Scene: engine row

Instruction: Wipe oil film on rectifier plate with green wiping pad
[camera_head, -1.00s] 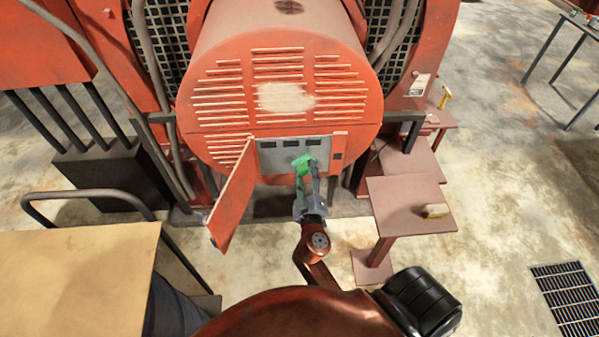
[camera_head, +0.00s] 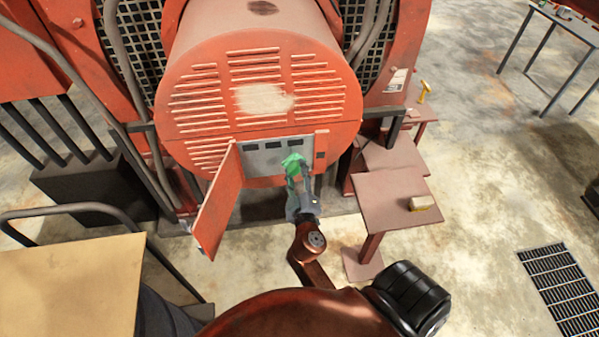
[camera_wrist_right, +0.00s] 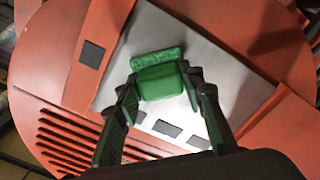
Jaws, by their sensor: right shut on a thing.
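The green wiping pad (camera_head: 293,163) is held between the fingers of my right gripper (camera_head: 299,183). In the right wrist view the pad (camera_wrist_right: 160,76) sits between the two fingertips, in front of a grey plate. The grey rectifier plate (camera_head: 260,157) lies behind an open red door in the lower face of a big red drum and has several dark rectangles along its upper edge. Whether the pad touches the plate cannot be told. My left gripper is not in view.
The red door (camera_head: 217,201) hangs open left of the plate. A small brown stand (camera_head: 390,192) with a yellowish block (camera_head: 421,203) is to the right. A tan tabletop (camera_head: 65,290) is at lower left. Open floor and a grate (camera_head: 560,290) lie at right.

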